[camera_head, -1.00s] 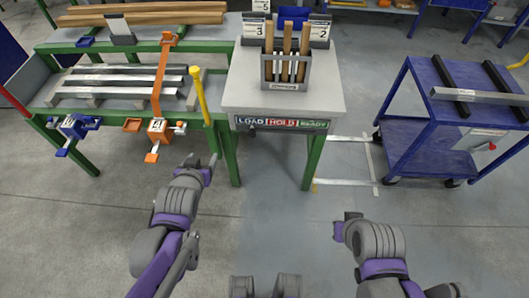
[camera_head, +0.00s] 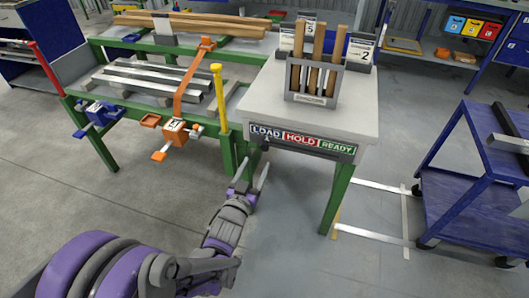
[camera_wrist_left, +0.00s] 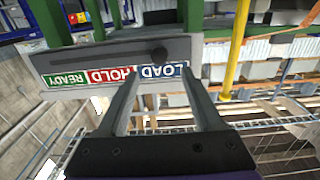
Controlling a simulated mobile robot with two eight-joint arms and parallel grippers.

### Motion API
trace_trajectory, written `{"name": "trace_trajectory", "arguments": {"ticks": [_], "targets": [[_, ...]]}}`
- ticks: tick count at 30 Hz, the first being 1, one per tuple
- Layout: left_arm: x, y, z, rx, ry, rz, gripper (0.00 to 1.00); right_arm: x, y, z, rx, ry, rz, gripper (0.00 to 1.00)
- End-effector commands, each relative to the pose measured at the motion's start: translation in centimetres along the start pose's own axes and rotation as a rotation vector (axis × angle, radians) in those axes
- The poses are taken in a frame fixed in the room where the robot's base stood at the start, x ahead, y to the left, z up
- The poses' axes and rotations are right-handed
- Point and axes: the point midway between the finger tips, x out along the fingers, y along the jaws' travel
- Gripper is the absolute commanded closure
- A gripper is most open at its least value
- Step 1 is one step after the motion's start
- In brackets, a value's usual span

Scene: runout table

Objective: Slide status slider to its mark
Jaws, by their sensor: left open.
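The status slider board (camera_head: 302,140) is on the front edge of the grey table, with blue LOAD, red HOLD and green READY fields from left to right. A dark round slider knob (camera_wrist_left: 158,53) shows at the LOAD end in the left wrist view, where the board (camera_wrist_left: 112,77) appears upside down. My left gripper (camera_head: 253,172) is open and empty, just in front of and below the LOAD end. In the wrist view its two fingers (camera_wrist_left: 160,82) reach towards the knob, which lies between their lines, apparently apart from them. My right gripper is out of view.
A grey rack (camera_head: 315,82) with wooden handles stands on the table (camera_head: 350,112). A yellow post (camera_head: 219,100) and an orange clamp (camera_head: 176,130) are left of the board. A blue cart (camera_head: 460,195) stands at the right. The floor in front is clear.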

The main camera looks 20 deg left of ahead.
Motion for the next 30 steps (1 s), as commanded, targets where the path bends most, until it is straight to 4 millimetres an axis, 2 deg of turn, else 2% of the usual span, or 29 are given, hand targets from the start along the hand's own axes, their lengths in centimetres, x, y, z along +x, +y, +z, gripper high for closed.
{"name": "trace_trajectory", "arguments": {"ticks": [1,6,12,17,24,30], "targets": [[1.1,0.0,0.1,0.001,-0.001,0.001,0.32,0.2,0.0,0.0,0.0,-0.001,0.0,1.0],[4.4,0.0,0.1,-0.001,-0.001,0.0,0.32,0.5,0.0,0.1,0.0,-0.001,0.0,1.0],[6.9,0.0,0.1,0.001,-0.002,0.0,0.32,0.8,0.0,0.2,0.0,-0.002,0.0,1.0],[7.6,0.0,0.1,0.001,-0.002,0.0,0.32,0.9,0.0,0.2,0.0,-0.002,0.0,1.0],[7.6,0.0,0.0,0.0,-0.002,0.0,0.32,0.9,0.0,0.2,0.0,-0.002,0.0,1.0],[7.6,0.0,0.1,0.0,-0.002,0.0,0.68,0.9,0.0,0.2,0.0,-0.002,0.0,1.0]]}}
